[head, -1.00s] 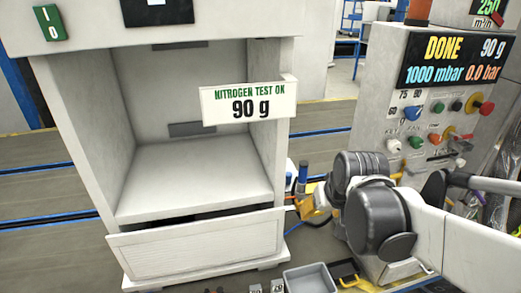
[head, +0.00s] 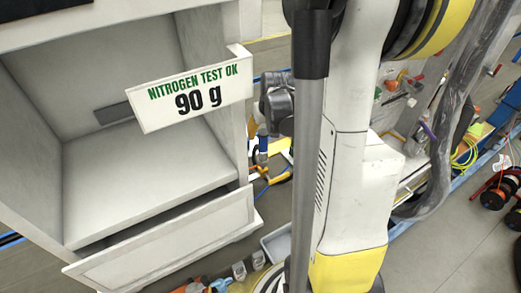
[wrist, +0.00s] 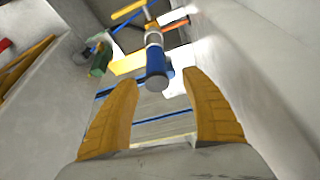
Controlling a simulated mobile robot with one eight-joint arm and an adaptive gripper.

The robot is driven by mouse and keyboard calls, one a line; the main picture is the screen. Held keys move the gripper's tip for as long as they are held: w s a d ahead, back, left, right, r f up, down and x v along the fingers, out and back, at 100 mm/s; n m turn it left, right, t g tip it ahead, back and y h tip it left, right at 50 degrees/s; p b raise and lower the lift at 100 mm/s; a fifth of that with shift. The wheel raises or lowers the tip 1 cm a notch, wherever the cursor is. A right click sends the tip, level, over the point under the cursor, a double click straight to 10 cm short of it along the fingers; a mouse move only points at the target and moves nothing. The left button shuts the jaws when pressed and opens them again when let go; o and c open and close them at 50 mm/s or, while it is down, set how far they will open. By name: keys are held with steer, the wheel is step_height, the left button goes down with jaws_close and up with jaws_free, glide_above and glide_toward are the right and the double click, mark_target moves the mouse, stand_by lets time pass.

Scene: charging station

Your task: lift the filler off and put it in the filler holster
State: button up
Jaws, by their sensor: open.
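In the wrist view, a blue cylinder with a pale collar (wrist: 156,68), which looks like the filler, has its dark round end toward me. It lies in line with the gap between the two yellow fingers of my gripper (wrist: 160,80), which are apart with nothing gripped. Yellow-orange bars show behind the cylinder. In the head view, a blue upright part (head: 263,152) stands just right of the white cabinet, below my grey wrist joint; whether it is the same cylinder is unclear. I cannot pick out the filler holster.
The white cabinet (head: 150,185) with a "NITROGEN TEST OK 90 g" sign (head: 190,95) fills the left. A grey bin (head: 277,243) is on the floor. A green part (wrist: 101,60) shows left of the cylinder. Cable reels (head: 500,190) lie at the right.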

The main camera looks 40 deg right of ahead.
mark_target(263, 135)
steer(key=x, duration=0.1)
steer(key=b+x, duration=0.1)
steer(key=x, duration=0.1)
steer(key=b+x, duration=0.1)
steer(key=x, duration=0.1)
steer(key=shift+d, duration=0.3)
steer(key=shift+r, duration=0.1)
jaws_close()
